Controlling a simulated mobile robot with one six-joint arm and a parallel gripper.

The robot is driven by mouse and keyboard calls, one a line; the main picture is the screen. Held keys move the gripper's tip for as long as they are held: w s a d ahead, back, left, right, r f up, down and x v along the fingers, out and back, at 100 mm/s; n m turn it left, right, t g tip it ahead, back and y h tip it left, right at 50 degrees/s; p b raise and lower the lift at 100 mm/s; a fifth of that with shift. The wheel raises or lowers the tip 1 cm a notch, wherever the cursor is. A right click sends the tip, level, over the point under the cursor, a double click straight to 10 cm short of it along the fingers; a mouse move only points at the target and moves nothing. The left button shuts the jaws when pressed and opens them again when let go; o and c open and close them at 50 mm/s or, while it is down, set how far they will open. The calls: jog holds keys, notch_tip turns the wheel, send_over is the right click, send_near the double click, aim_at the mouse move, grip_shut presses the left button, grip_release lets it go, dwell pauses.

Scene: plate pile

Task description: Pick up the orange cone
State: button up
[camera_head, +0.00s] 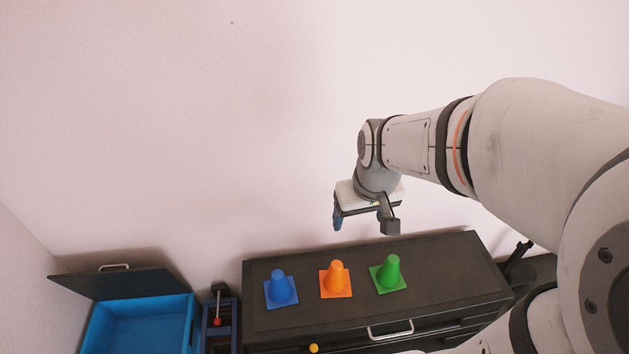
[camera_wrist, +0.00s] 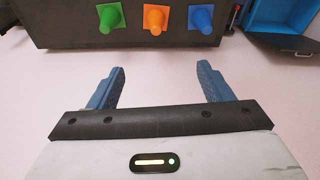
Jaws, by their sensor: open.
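The orange cone (camera_head: 336,279) stands upright on its square base on top of the dark cabinet (camera_head: 430,263), between the blue cone (camera_head: 280,289) and the green cone (camera_head: 389,273). My gripper (camera_head: 363,222) is open and empty, above and behind the cones near the wall. In the wrist view the orange cone (camera_wrist: 155,20) shows at the top, beyond and roughly centred between the open blue fingers of my gripper (camera_wrist: 161,75). The green cone (camera_wrist: 110,17) is to its left there and the blue cone (camera_wrist: 200,18) to its right. Nothing touches the cone.
A blue open box (camera_head: 140,325) with a dark lid (camera_head: 120,283) stands at the left. A blue frame with a red knob (camera_head: 217,321) stands between it and the cabinet. The cabinet's front has a metal handle (camera_head: 390,331). The cabinet top right of the green cone is clear.

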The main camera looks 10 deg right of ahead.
aim_at(339, 267)
jog(key=shift+o, duration=0.8)
jog(key=w+f+b, duration=0.3)
jog(key=f+b, duration=0.1)
jog(key=f, duration=0.5)
jog(key=w+f+n+b, duration=0.1)
jog(key=w+f+b, duration=0.3)
jog(key=f, duration=0.5)
jog(key=shift+f, duration=0.25)
jog(key=shift+n+g, duration=0.3)
jog(key=shift+n, duration=0.4)
jog(key=w+f+b, duration=0.2)
jog(key=f+b, duration=0.1)
jog(key=f, duration=0.4)
jog(key=w+f+b, duration=0.2)
jog(key=f+b, duration=0.1)
jog(key=f, duration=0.4)
jog(key=w+f+b, duration=0.2)
jog(key=f+b, duration=0.1)
jog(key=f, duration=0.4)
jog(key=shift+d+f, duration=0.25)
jog(key=shift+d, duration=0.1)
jog(key=f+b, duration=0.1)
jog(key=w+f, duration=0.1)
jog(key=f, duration=0.1)
jog(key=f+b, duration=0.1)
jog(key=f, duration=0.1)
jog(key=shift+w+a+b, duration=0.15)
jog(key=shift+a+b, duration=0.15)
jog(key=shift+r, duration=0.1)
jog(key=c, duration=1.1)
